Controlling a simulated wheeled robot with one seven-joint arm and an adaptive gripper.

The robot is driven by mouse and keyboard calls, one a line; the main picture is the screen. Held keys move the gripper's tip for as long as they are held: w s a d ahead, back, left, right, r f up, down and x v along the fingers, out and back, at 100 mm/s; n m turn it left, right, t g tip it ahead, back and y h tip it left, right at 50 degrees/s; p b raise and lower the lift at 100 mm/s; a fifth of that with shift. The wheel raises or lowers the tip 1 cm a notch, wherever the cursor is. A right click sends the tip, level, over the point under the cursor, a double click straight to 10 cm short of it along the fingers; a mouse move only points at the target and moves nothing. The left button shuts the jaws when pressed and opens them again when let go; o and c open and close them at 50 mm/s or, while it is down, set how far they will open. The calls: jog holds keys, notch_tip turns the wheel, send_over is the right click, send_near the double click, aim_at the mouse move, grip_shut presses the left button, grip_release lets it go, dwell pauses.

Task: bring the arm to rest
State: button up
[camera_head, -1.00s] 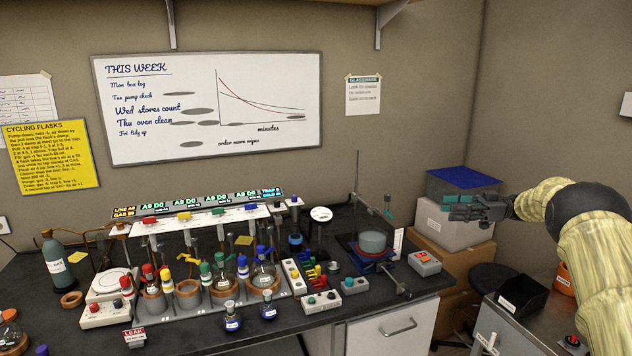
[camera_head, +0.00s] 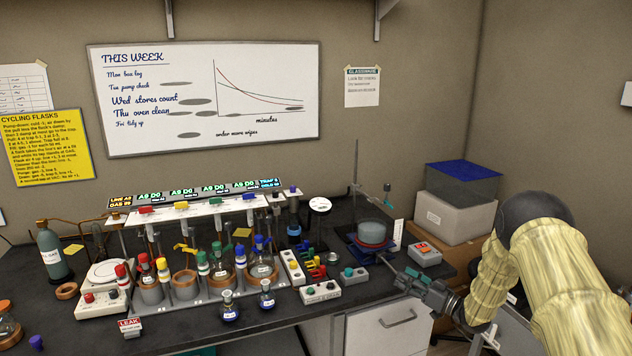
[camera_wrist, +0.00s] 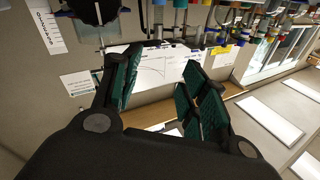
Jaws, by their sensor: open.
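My arm, in a cream sleeve, comes in from the right in the head view. My gripper (camera_head: 412,283) is in front of the bench's right front edge, near the drawer front, and points left. In the wrist view my gripper (camera_wrist: 160,85) shows two green-padded fingers spread apart with nothing between them. The wrist view is upside down, with the whiteboard (camera_wrist: 160,68) and bench items beyond the fingers.
The black bench (camera_head: 250,335) carries a flask rack, several bottles and a control box (camera_head: 320,291). A stand with a round vessel (camera_head: 372,232) and a red-buttoned box (camera_head: 424,254) are close to my gripper.

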jog(key=s+a+f+m+g+h+b, duration=0.25)
jog(key=s+f+h, duration=0.25)
jog(key=s+f, duration=0.85)
jog(key=s+a+f+m+g+h+b, duration=0.1)
jog(key=s+a+f+m+h, duration=0.3)
jog(key=s+f, duration=0.95)
jog(key=s+f+g+h, duration=0.1)
jog(key=s+f+g, duration=0.1)
jog(key=s, duration=1)
jog(key=s+f+g+h+b, duration=0.1)
jog(key=s+g, duration=0.3)
jog(key=s, duration=0.8)
jog(key=s+f+g+h+b, duration=0.1)
jog(key=s+g, duration=0.3)
jog(key=s, duration=0.8)
jog(key=shift+s+f+h, duration=0.3)
jog(key=shift+f+h, duration=0.4)
jog(key=shift+f, duration=0.15)
